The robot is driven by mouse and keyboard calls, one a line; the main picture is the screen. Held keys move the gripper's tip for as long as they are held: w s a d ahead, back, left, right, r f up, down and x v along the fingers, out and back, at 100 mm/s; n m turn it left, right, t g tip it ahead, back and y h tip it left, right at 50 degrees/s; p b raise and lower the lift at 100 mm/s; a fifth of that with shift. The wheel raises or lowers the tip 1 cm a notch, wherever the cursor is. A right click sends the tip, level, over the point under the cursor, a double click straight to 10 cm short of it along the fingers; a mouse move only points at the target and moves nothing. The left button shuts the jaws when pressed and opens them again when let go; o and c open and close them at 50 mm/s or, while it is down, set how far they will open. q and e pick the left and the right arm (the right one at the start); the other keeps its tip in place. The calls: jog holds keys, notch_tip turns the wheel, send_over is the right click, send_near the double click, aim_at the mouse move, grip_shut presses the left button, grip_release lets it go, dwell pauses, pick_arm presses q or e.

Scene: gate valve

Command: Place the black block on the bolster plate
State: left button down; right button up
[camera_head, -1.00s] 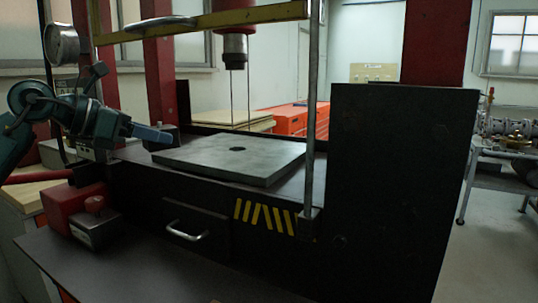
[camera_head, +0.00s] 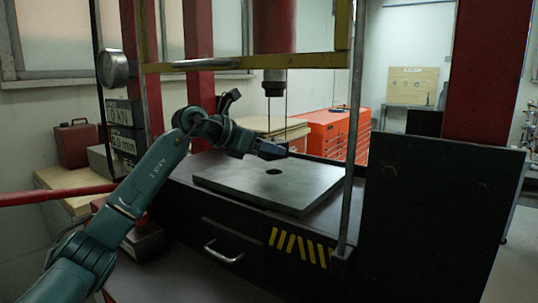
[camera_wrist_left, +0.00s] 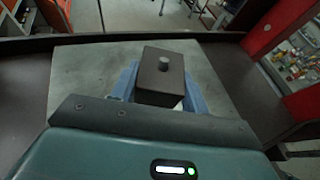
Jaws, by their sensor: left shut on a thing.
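The bolster plate (camera_head: 268,180) is a flat grey square slab with a round hole, lying on the dark press bed. My left gripper (camera_head: 270,151) reaches in from the left over the plate's back part. It is shut on the black block (camera_wrist_left: 162,78), which has a small round grey knob on top. The left wrist view shows the block between the blue fingers, with the plate (camera_wrist_left: 75,75) beneath and around it. Whether the block touches the plate cannot be told. The plate's hole is hidden in that view. My right gripper is not in view.
The press ram (camera_head: 274,85) hangs above the plate, under a yellow crossbar (camera_head: 215,64). A thin steel rod (camera_head: 352,150) stands at the plate's right front. A dark block-like housing (camera_head: 435,210) flanks the right side. A red lever (camera_head: 60,195) juts in at the left.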

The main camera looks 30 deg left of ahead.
aim_at(262, 158)
pick_arm(q)
jog(key=shift+w+d+r, duration=0.15)
jog(key=shift+r, duration=0.05)
jog(key=shift+f, duration=1.7)
jog(key=shift+f, duration=0.15)
jog(key=c, duration=1.2)
grip_release()
jog(key=shift+f, duration=0.25)
jog(key=o, duration=0.5)
jog(key=shift+r, duration=0.15)
